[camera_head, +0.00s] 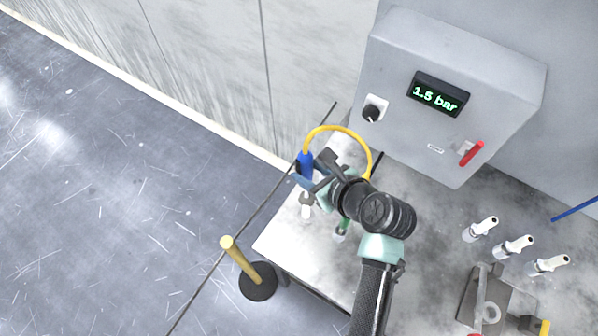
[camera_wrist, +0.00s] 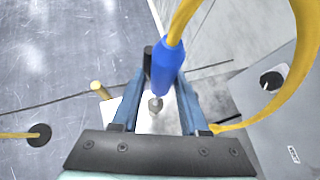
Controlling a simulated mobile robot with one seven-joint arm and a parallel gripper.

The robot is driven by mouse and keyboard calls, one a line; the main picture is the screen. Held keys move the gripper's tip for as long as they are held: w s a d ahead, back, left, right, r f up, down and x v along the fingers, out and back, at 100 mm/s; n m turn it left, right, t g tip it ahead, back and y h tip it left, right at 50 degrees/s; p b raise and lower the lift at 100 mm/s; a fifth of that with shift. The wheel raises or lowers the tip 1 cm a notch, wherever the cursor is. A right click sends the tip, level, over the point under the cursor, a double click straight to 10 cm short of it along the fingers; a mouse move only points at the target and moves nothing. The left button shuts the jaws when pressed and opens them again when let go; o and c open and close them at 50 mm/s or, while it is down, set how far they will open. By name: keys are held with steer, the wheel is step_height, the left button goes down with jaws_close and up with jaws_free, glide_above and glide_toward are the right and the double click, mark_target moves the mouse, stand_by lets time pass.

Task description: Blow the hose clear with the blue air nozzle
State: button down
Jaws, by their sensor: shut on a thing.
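The blue air nozzle (camera_head: 305,162) is held in my gripper (camera_head: 311,174) above the left corner of the bench. In the wrist view the nozzle (camera_wrist: 167,68) sits between the two blue fingers of my gripper (camera_wrist: 161,85), which are shut on it. The yellow hose (camera_head: 338,129) leaves the nozzle's top and loops over to the right; it also shows large in the wrist view (camera_wrist: 303,55). A white and grey fitting (camera_head: 306,207) shows just below the nozzle; I cannot tell whether they touch. A green-marked fitting (camera_head: 341,230) is partly hidden by my arm.
A grey control box (camera_head: 400,60) has a display (camera_head: 438,94) reading 1.5 bar, a black knob (camera_head: 373,113) and a red lever (camera_head: 472,153). Three white fittings (camera_head: 513,247) stand on the bench (camera_head: 290,247) at right. A yellow post (camera_head: 238,257) with black base stands left of the bench.

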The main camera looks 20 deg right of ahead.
steer(key=shift+d+f+b, duration=0.25)
steer(key=shift+f+b, duration=0.6)
steer(key=shift+b, duration=0.25)
step_height(320, 180, down, 2)
steer(key=b, duration=0.3)
steer(key=shift+a, duration=0.1)
stand_by(1.9)
